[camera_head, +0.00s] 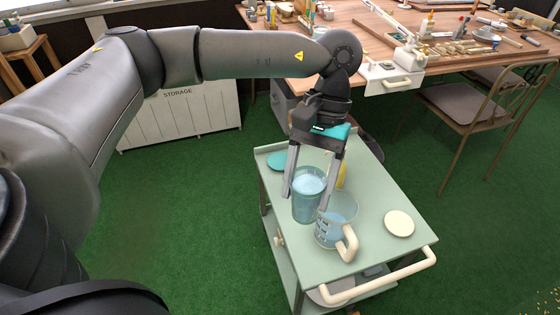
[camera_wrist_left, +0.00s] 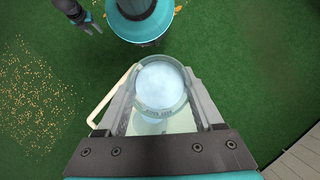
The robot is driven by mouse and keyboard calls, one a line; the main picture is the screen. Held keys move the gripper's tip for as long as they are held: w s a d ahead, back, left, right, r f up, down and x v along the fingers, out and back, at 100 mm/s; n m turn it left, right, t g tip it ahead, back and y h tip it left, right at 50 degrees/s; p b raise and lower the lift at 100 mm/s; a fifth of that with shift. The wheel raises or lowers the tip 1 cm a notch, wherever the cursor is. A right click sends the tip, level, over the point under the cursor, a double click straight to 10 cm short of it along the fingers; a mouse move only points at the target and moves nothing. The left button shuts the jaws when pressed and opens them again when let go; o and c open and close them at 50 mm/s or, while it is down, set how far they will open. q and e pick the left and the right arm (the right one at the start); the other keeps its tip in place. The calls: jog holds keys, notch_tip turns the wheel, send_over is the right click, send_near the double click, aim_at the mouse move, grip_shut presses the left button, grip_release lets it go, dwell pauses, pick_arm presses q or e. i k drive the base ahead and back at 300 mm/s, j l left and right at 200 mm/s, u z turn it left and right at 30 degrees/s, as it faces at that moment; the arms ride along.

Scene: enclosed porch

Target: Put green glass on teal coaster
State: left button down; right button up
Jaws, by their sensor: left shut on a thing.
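The green glass (camera_head: 307,205) is a tinted tumbler with pale blue contents, held upright. My left gripper (camera_head: 306,198) comes down from above with one finger on each side of it and is shut on it. The left wrist view shows the glass (camera_wrist_left: 161,88) from above between the fingers. The glass is over the cart top; its height above it is hard to tell. The teal coaster (camera_head: 279,161), a flat disc, lies at the cart's far left corner, apart from the glass and bare. A dark gripper, apparently my right one (camera_wrist_left: 91,28), shows small at the top left of the wrist view.
A measuring jug (camera_head: 335,232) with a cream handle stands right beside the glass on the pale green cart (camera_head: 375,255). A cream coaster (camera_head: 399,223) lies to the right. A yellow item (camera_head: 341,176) is partly hidden behind the gripper. A cluttered wooden table (camera_head: 375,45) stands behind.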

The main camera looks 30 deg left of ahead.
aim_at(279, 160)
jog(key=j+z, duration=0.3)
jog(key=z, duration=0.15)
jog(key=i+j+z, duration=0.1)
jog(key=j+z, duration=0.2)
jog(key=z, duration=0.15)
jog(key=j+z, duration=0.1)
jog(key=j, duration=0.5)
jog(key=k+j+z, duration=0.1)
jog(key=j, duration=0.5)
jog(key=j+z, duration=0.1)
jog(key=j, duration=0.45)
jog(key=k+j+z, duration=0.1)
jog(key=j, duration=0.5)
